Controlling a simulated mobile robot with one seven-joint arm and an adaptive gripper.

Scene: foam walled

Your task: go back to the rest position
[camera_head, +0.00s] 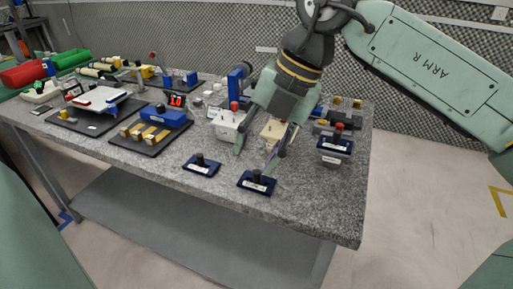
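My gripper (254,158) hangs over the front right half of the grey speckled table (310,205), pointing down. Its two fingers are spread apart with nothing visible between the tips. A white container (227,125) with a red knob stands just left of the fingers. A cream box (271,130) is partly hidden behind the right finger. A dark blue plate with a black knob (257,182) lies just in front of the fingertips. I cannot tell how high the tips are above the table. The rest position is not marked in view.
Another dark blue plate with a black knob (201,166) lies left of the fingertips. A blue box with a red knob (335,147) stands to the right. A black board with wooden blocks (150,134) lies farther left. The front right table corner is clear.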

